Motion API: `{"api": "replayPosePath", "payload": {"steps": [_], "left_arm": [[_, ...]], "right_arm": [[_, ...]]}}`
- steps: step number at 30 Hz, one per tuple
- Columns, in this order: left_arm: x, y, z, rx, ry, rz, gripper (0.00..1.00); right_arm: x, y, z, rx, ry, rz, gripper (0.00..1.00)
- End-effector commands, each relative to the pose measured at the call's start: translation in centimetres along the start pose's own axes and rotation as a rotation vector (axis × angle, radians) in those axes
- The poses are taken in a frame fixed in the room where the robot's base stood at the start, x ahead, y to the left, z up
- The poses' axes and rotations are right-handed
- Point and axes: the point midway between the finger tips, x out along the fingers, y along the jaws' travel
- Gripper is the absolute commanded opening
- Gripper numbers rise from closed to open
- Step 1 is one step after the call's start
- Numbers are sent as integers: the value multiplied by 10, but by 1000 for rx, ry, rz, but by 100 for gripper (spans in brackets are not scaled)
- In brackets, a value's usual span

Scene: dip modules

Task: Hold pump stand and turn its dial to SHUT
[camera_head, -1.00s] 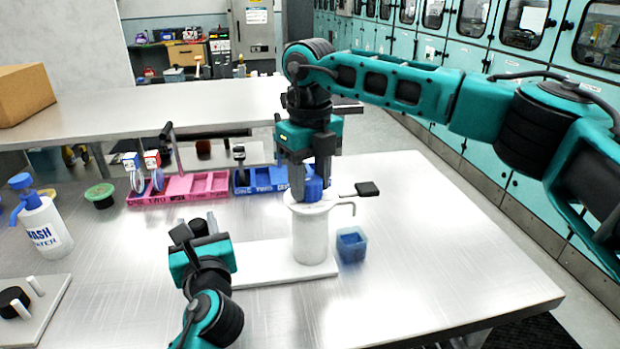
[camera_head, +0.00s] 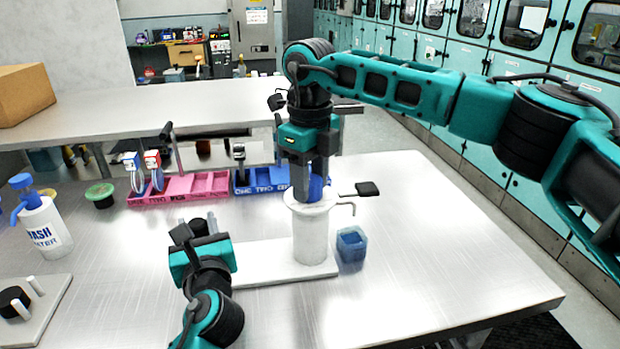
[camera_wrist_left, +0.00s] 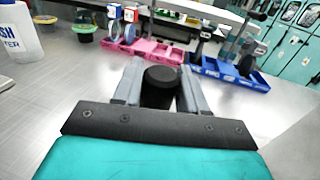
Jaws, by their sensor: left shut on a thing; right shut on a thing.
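The pump stand has a white base plate (camera_head: 285,272) with an upright white cylinder (camera_head: 311,238) and a side spout. Its blue dial (camera_head: 318,186) is on top of the cylinder, partly covered by my right gripper (camera_head: 308,190), which points down and is shut on it. The dial's markings cannot be read. My left gripper (camera_head: 199,232) is low at the left end of the base plate. In the left wrist view, the left gripper's fingers (camera_wrist_left: 160,88) are shut on a round black knob (camera_wrist_left: 160,82), which appears to belong to the stand.
A small blue cup (camera_head: 351,244) stands close to the cylinder's right. Pink bins (camera_head: 180,187) and blue bins (camera_head: 262,180) line the table's back. A wash bottle (camera_head: 42,225) and another white plate (camera_head: 42,305) with a black knob are at left. The right front is clear.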

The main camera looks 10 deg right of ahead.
Motion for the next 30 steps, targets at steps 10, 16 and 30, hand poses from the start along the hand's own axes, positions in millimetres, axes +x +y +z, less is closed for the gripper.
{"api": "replayPosePath", "payload": {"steps": [10,16,30], "left_arm": [[0,0,0,0,0,0,0],[0,0,0,0,0,0,0],[0,0,0,0,0,0,0]], "right_arm": [[0,0,0,-1,1,0,69],[-1,0,0,0,0,0,69],[-80,0,1,1,-3,-2,69]]}}
